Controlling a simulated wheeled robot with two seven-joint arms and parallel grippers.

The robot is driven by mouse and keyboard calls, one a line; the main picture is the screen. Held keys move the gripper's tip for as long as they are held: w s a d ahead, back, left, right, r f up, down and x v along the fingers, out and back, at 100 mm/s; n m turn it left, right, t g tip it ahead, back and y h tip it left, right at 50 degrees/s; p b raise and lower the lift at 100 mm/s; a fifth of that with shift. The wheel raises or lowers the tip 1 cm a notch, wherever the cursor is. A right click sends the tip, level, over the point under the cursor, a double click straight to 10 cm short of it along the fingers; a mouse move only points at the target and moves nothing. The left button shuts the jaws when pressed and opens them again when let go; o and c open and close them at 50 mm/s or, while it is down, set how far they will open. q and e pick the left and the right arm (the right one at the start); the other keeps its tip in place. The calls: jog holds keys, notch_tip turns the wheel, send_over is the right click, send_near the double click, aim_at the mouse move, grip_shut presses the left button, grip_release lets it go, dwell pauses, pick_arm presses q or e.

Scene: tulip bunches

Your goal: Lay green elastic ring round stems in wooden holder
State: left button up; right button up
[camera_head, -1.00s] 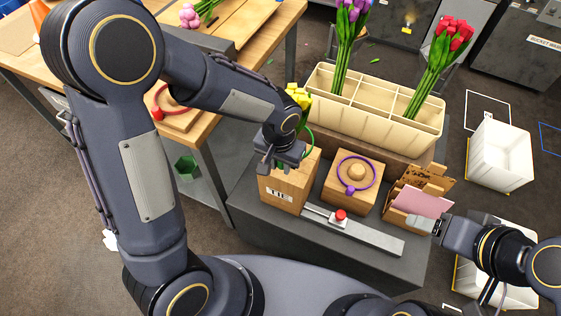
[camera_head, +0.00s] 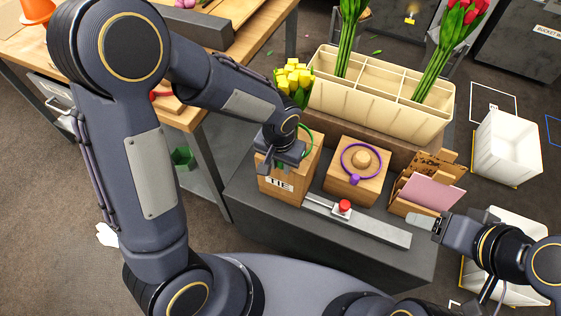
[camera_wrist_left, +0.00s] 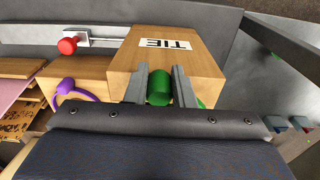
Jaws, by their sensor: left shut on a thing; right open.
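The wooden holder (camera_head: 296,188) with a TIE label stands on the dark bench; it also shows in the wrist view (camera_wrist_left: 205,62). Yellow tulips (camera_head: 293,78) rise behind my left wrist at the holder; their stems are mostly hidden. My left gripper (camera_head: 266,166) is at the holder's top front side. In the wrist view its fingers (camera_wrist_left: 160,84) are shut on a green cylindrical piece (camera_wrist_left: 159,88). The green elastic ring (camera_head: 309,140) shows as an arc right of my wrist; whether it encircles the stems is hidden. My right gripper (camera_head: 424,222) is open and empty at the right.
A wooden block with a purple ring (camera_head: 361,160) stands right of the holder. A bar with a red button (camera_head: 344,206) lies in front. A cream divided bin (camera_head: 370,107) with tulips stands behind. A card holder (camera_head: 410,190) is near my right gripper.

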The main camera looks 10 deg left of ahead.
pick_arm(q)
jog(key=o, duration=0.9)
jog(key=shift+s+r+p, duration=0.2)
jog(key=shift+r+p, duration=0.6)
jog(key=shift+r, duration=3.1)
jog(key=s+a+r+n+t+h+p, duration=0.1)
jog(key=s+a+r+p, duration=0.2)
jog(key=r, duration=0.4)
jog(key=s+a+r+n+t+h+p, duration=0.1)
jog(key=s+a+r+t+p, duration=0.1)
jog(key=s+a+r+p, duration=0.2)
jog(key=s+a+r+n+t+h+p, duration=0.1)
jog(key=s+a+r+n+t+p, duration=0.1)
jog(key=s+r, duration=0.6)
jog(key=shift+s+a+r+h+p, duration=0.15)
jog(key=shift+a+r+h+p, duration=0.15)
jog(key=shift+a+r+p, duration=0.8)
